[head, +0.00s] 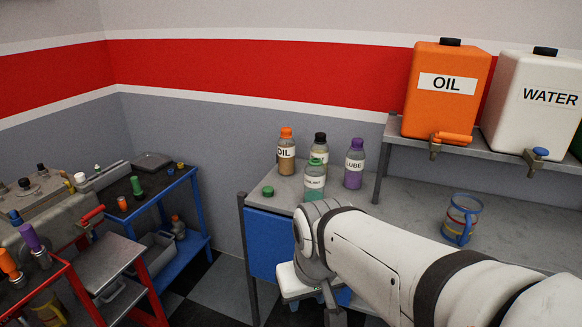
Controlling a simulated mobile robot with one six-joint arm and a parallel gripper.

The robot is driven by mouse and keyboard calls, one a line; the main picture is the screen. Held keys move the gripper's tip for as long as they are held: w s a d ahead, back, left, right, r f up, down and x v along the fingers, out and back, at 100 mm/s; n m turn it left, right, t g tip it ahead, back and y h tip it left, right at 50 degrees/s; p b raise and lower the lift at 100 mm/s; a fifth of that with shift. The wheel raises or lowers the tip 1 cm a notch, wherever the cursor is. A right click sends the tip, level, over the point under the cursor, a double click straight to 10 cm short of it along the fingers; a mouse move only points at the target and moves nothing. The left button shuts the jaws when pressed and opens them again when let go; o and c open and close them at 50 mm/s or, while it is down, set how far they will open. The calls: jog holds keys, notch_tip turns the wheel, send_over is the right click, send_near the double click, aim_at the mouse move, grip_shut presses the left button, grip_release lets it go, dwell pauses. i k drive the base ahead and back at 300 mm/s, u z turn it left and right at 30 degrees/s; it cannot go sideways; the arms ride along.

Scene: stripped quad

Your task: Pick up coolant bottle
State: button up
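The coolant bottle (314,182) stands upright on the grey workbench (395,208). It is clear with green liquid, a white label too small to read surely and a green ring at its open-looking neck. A loose green cap (268,191) lies on the bench to its left. My arm reaches in from the lower right, and its wrist is in front of and below the bottle, apart from it. The fingers of my gripper do not show, so I cannot see whether they hold anything.
Close behind the coolant bottle stand an oil bottle (286,153) with an orange cap, a black-capped bottle (320,147) and a purple lube bottle (354,165). A blue-rimmed jug (461,219) stands to the right. A shelf (472,153) holds orange oil and white water tanks.

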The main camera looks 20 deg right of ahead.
aim_at(315, 173)
jog(key=z, duration=0.1)
jog(key=i, duration=1)
jog(key=z, duration=0.05)
